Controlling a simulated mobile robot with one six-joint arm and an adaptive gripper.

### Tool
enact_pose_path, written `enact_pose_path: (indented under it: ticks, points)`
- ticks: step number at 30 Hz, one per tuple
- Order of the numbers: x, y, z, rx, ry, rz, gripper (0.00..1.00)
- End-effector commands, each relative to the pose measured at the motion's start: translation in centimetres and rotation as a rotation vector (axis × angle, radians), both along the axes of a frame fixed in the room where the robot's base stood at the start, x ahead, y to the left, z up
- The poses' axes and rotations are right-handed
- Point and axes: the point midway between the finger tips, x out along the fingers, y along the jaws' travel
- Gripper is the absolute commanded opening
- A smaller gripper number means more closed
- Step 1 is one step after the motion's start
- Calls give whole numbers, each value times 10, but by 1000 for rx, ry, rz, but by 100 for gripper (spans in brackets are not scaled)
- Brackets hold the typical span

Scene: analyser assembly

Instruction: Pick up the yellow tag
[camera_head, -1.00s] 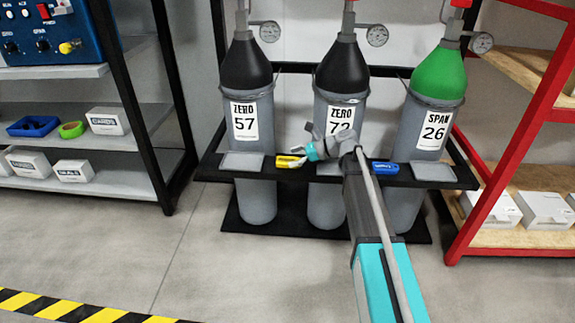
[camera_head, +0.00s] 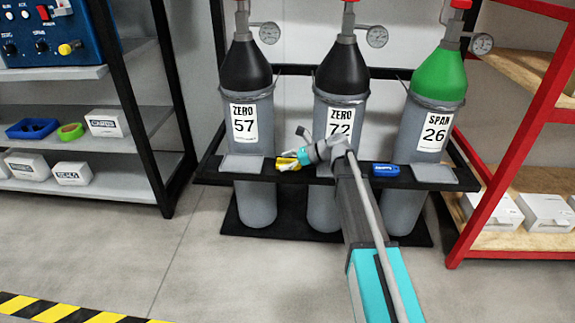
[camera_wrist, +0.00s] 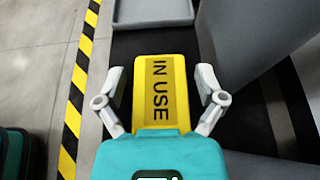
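The yellow tag (camera_head: 286,164) lies on the front bar of the black cylinder rack, in front of the left and middle cylinders. In the wrist view the tag (camera_wrist: 163,92) reads "IN USE" and lies between my two fingers. My gripper (camera_head: 295,160) is at the tag in the head view, partly covering it. In the wrist view my gripper (camera_wrist: 160,85) is open, with one finger on each side of the tag and a small gap visible at the sides. The near end of the tag is hidden by the gripper body.
A blue tag (camera_head: 386,169) lies on the same rack bar (camera_head: 345,181). Grey trays (camera_head: 242,162) sit on the bar. Cylinders ZERO 57 (camera_head: 248,165), ZERO 72 (camera_head: 338,90) and SPAN 26 (camera_head: 432,110) stand behind. A red shelf (camera_head: 520,140) is at the right.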

Motion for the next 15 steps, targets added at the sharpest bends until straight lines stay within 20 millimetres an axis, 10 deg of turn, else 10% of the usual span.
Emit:
enact_pose_path:
  ticks: [9, 15]
  points:
    - [0, 0, 0, 0, 0, 0, 21]
    - [0, 0, 0, 0, 0, 0, 20]
